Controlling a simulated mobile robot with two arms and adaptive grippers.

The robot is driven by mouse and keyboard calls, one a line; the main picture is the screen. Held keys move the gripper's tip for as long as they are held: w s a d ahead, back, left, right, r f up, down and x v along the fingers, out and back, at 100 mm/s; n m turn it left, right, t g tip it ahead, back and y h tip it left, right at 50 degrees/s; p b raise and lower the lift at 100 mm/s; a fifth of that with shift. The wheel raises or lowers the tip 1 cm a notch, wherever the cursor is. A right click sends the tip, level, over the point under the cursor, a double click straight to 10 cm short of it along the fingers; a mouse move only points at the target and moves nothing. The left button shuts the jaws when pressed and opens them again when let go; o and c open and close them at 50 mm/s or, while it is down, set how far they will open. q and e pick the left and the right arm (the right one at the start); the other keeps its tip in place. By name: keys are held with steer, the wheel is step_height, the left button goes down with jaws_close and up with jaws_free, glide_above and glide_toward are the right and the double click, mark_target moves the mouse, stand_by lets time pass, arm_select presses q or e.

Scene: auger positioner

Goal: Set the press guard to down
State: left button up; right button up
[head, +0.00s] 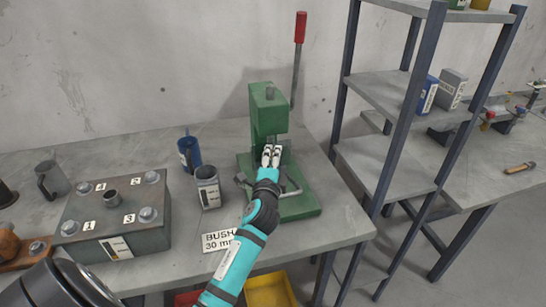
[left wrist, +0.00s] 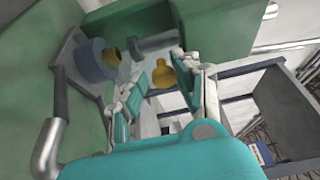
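The green press (head: 268,105) stands on the workbench, with an upright lever topped by a red grip (head: 300,28). My left gripper (head: 271,152) is in front of the press column, above its base. In the left wrist view, its two fingers (left wrist: 165,85) are apart, with a brass knob (left wrist: 162,75) showing between their tips; I cannot tell whether they touch it. A grey bent bar (left wrist: 55,125) shows at the left of that view, beside a round grey part. I cannot clearly tell which part is the guard or its position. My right gripper is not in view.
A numbered block (head: 115,215) is further left. A shelf rack (head: 400,105) stands close on the right. A yellow bin (head: 268,291) is below the bench.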

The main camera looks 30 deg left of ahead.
arm_select(q)
steer(key=o, duration=0.3)
steer(key=shift+f, duration=0.2)
steer(key=shift+o, duration=0.2)
steer(key=shift+r, duration=0.1)
steer(key=v, duration=1.2)
